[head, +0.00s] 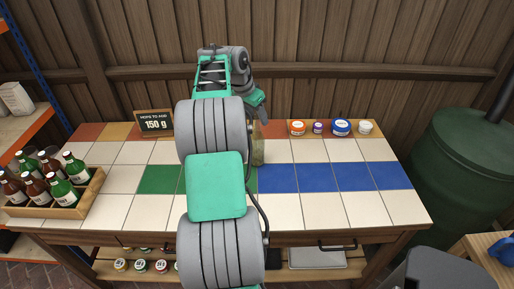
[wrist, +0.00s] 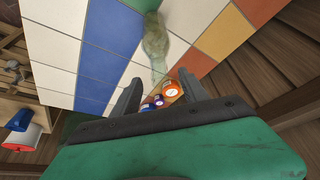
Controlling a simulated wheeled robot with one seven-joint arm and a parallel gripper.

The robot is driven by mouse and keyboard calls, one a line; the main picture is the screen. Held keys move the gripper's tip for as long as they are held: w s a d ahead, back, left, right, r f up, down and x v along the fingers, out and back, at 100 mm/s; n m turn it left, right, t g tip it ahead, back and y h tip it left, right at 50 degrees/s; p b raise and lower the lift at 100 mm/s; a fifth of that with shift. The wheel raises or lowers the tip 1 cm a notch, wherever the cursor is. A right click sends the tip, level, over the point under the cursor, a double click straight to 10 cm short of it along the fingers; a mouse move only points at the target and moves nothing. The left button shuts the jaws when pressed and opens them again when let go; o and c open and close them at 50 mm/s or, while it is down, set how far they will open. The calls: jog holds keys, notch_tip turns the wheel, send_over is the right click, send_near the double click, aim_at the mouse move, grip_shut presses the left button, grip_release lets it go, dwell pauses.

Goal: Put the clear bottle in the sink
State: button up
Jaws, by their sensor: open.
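My gripper (head: 262,112) is above the back of the tiled table (head: 325,211), pointing down. In the wrist view its fingers (wrist: 158,78) are apart with nothing held between them. A mottled olive, partly see-through-looking thing (wrist: 155,42) is on the tiles beyond the fingertips. Its narrow end points toward the gripper, and I cannot tell whether it is the clear bottle. In the head view an olive-tan thing (head: 258,152) shows beside my arm, mostly hidden. I cannot pick out a sink in either view.
A wooden crate (head: 67,211) of green and brown bottles stands at left. An orange-lidded jar (head: 297,128), a purple one (head: 318,128), a blue one (head: 341,127) and a pale one (head: 365,127) line the back. A sign (head: 154,122) stands back left. A green barrel (head: 458,165) is at right.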

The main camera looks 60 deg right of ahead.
aim_at(259, 122)
jog(key=x, duration=0.4)
jog(key=shift+d+f, duration=0.15)
jog(key=shift+f, duration=0.2)
grip_shut()
jog(key=shift+w+r, duration=0.1)
dwell(0.9)
